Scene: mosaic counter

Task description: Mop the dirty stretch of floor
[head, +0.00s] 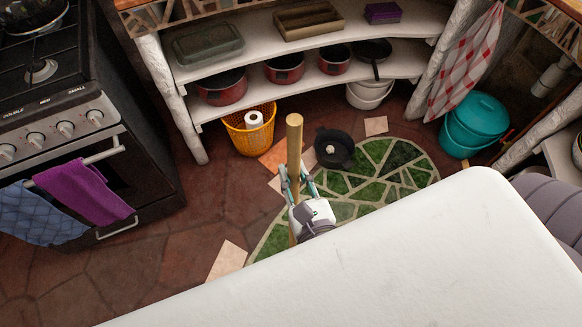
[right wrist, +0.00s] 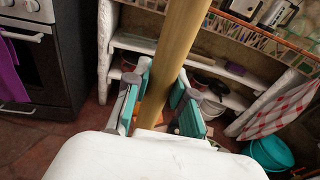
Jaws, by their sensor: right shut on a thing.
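A thick wooden pole (head: 295,135), which looks like the mop's handle, stands nearly upright in the head view. My right gripper (head: 296,182) is shut around it. In the right wrist view the pole (right wrist: 178,60) passes between the green-padded fingers of the right gripper (right wrist: 160,100). The lower end of the pole and any mop head are hidden. The floor (head: 180,235) has red-brown tiles with a green mosaic patch (head: 335,183) and a few pale square tiles. I cannot make out clearly which stretch is dirty. My left gripper is not in view.
A black pot (head: 334,148) sits on the floor just right of the pole. A yellow basket (head: 248,136) stands under white curved shelves (head: 300,75). A teal bucket (head: 470,125) is at the right, a black stove (head: 150,150) at the left. Floor between stove and pole is clear.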

